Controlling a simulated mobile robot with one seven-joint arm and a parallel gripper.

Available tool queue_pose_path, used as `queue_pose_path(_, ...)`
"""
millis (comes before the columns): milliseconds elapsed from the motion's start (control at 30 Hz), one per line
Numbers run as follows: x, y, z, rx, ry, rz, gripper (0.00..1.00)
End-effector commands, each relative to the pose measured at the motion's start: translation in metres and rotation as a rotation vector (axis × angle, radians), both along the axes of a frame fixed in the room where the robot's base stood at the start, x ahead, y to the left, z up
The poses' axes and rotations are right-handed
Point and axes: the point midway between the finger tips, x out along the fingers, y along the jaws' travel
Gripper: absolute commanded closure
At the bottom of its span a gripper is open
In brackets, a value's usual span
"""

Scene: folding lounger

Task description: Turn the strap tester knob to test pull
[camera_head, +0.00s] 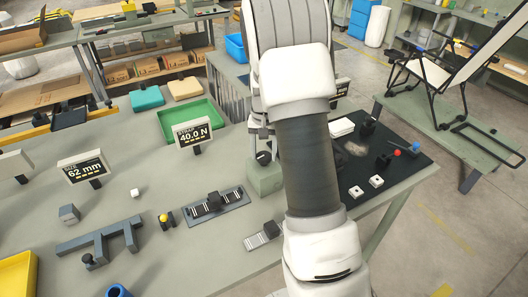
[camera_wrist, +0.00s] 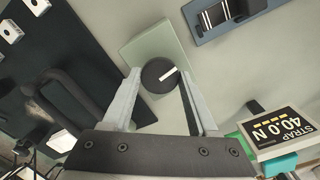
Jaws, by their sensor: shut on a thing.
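The strap tester knob is a round black dial with a white pointer line; it shows in the wrist view (camera_wrist: 157,80) and in the head view (camera_head: 264,157). It sits on a pale green block (camera_head: 265,180) on the workbench. My gripper (camera_wrist: 160,77) is shut on the knob, with one finger on each side of it. In the wrist view the pointer slants slightly up to the right. A display (camera_head: 193,134) reads 40.0 N in the head view; in the wrist view it appears upside down (camera_wrist: 275,131) with the word STRAP. My arm partly covers the block in the head view.
A dark mat (camera_head: 407,168) with small knobs and white squares lies right of the block. A grey-blue plate with a slider (camera_head: 214,205) lies left. A green tray (camera_head: 200,115) stands behind. A lounger (camera_head: 430,70) stands at the far right.

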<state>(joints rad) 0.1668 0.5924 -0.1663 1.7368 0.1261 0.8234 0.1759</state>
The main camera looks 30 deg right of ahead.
Motion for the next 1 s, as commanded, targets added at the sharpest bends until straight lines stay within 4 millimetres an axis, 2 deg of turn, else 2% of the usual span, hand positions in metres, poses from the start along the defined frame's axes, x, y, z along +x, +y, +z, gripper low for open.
queue_pose_path(500, 0.0010, -0.0001, 0.0021, 0.000, -0.004, -0.463, 0.96)
queue_pose_path(700, 0.0010, -0.0001, 0.0018, 0.000, -0.003, -0.590, 0.96)
queue_pose_path(1000, 0.0010, -0.0001, 0.0013, 0.000, -0.003, -0.690, 0.96)
